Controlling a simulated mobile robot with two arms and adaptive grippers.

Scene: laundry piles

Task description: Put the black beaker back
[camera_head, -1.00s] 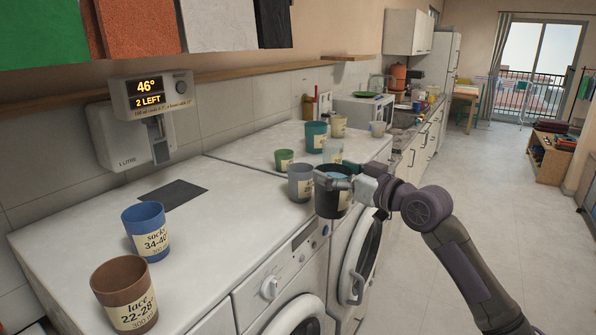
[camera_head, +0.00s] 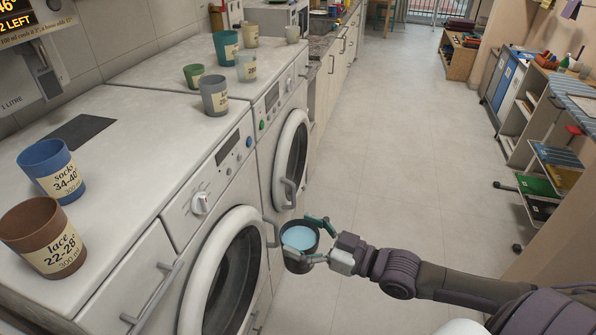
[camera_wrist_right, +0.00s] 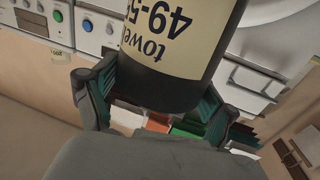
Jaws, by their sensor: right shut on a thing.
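The black beaker (camera_head: 299,263) is held upright in front of the washing machines and holds light blue liquid. My right gripper (camera_head: 318,240) is shut on it, with the fingers on both sides of its wall. In the right wrist view the black beaker (camera_wrist_right: 165,90) fills the upper middle, and its cream label reads "towel" and "49-5", the rest cut off. The gripper fingers (camera_wrist_right: 155,100) show on either side of it there. My left gripper is not in view.
A blue beaker (camera_head: 52,170) and a brown beaker (camera_head: 42,238) stand on the near machine top (camera_head: 130,165). A grey beaker (camera_head: 214,96), a green one (camera_head: 194,76) and several others stand farther back. The floor (camera_head: 400,170) at right is clear.

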